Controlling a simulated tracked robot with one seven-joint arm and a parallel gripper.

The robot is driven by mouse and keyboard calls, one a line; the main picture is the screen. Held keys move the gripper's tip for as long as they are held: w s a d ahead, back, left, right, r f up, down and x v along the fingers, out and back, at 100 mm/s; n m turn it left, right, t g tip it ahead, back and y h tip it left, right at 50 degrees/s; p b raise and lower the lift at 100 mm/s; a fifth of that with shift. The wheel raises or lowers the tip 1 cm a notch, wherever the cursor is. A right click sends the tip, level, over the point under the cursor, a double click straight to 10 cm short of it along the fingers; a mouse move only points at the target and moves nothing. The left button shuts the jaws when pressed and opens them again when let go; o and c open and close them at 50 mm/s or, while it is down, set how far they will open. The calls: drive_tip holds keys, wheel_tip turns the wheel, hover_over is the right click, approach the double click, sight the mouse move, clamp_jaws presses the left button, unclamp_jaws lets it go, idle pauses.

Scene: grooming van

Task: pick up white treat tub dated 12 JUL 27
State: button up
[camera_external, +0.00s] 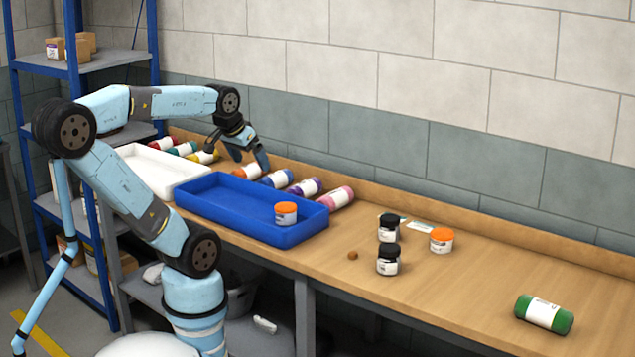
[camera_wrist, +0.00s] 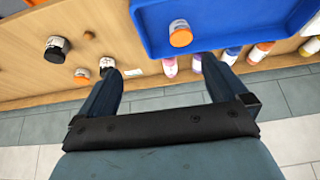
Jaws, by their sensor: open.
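Two orange-lidded tubs with white labels show. One tub (camera_external: 286,213) stands inside the blue tray (camera_external: 228,228), near its right end; it also shows in the wrist view (camera_wrist: 180,34). The other tub (camera_external: 441,240) stands on the bench to the right, and shows in the wrist view (camera_wrist: 82,76) too. The dates are too small to read, so I cannot tell which reads 12 JUL 27. My gripper (camera_external: 251,161) is open and empty, above the back of the bench behind the blue tray. Its two fingers (camera_wrist: 162,66) reach forward in the wrist view, apart from both tubs.
Two black-lidded jars (camera_external: 388,260) and a small brown piece (camera_external: 352,255) are near the bench tub. Several coloured bottles (camera_external: 306,187) lie along the back. A white tray (camera_external: 150,170) is at left, a green bottle (camera_external: 544,314) at right.

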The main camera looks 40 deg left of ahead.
drive_tip(key=w+d+f+m+t, duration=0.15)
drive_tip(key=w+d, duration=0.25)
drive_tip(key=w, duration=0.8)
drive_tip(key=m+t+h, duration=0.1)
drive_tip(key=m+h, duration=0.7)
drive_tip(key=h, duration=0.1)
approach(433, 234)
drive_tip(key=shift+n, duration=0.25)
drive_tip(key=x, duration=0.8)
drive_tip(key=shift+w+a, duration=0.2)
drive_tip(key=shift+w, duration=0.15)
drive_tip(key=x, duration=0.4)
drive_tip(key=shift+s+d, duration=0.1)
drive_tip(key=shift+d, duration=0.1)
drive_tip(key=shift+w+d+f, duration=0.3)
drive_tip(key=shift+w+d, duration=0.05)
drive_tip(key=shift+w, duration=0.05)
